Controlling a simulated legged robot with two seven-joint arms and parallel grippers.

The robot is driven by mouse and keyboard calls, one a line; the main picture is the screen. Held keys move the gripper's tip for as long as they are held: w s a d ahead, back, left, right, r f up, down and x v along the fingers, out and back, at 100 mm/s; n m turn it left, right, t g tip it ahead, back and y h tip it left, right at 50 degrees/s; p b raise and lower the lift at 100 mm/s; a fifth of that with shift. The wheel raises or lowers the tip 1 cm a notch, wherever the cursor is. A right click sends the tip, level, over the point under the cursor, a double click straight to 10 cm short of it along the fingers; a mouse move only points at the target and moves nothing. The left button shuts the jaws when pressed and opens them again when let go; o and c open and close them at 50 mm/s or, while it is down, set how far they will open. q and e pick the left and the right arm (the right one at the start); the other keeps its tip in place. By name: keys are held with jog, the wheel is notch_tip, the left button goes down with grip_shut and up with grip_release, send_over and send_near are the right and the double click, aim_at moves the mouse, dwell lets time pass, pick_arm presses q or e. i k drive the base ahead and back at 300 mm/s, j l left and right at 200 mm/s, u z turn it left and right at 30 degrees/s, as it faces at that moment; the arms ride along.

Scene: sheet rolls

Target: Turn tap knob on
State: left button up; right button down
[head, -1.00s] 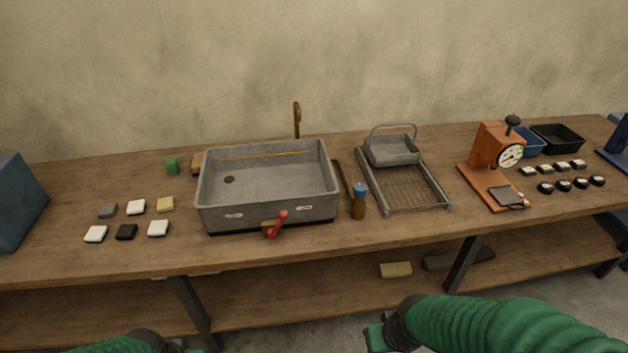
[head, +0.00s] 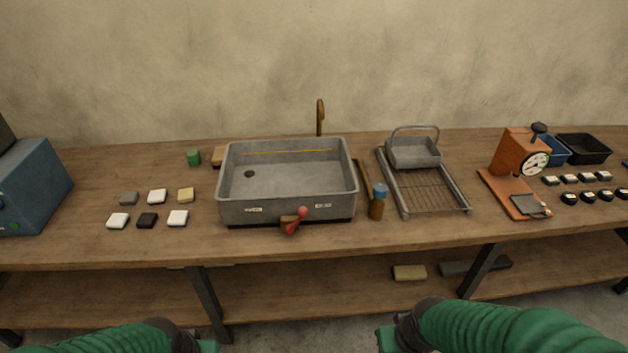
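The tap knob (head: 295,220) is a red lever on a brownish base at the front wall of the grey sink (head: 285,211). The lever tilts up to the right, between two small white labels. The brass tap spout (head: 320,117) stands behind the sink at the wall. My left gripper (head: 207,346) shows only in part at the bottom edge, below and in front of the bench. My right gripper (head: 386,340) is also at the bottom edge, right of and below the knob. Both are well away from the knob. Their fingers are mostly out of frame.
The wooden bench (head: 110,244) holds several small blocks (head: 157,197) left of the sink. A blue-capped bottle (head: 377,203) stands close right of the sink. A wire rack (head: 432,190) and an orange dial scale (head: 518,160) are farther right. A blue machine (head: 38,190) is at left.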

aim_at(379, 191)
jog(key=i+l+u, duration=0.45)
jog(key=i+l, duration=0.25)
jog(key=i, duration=0.15)
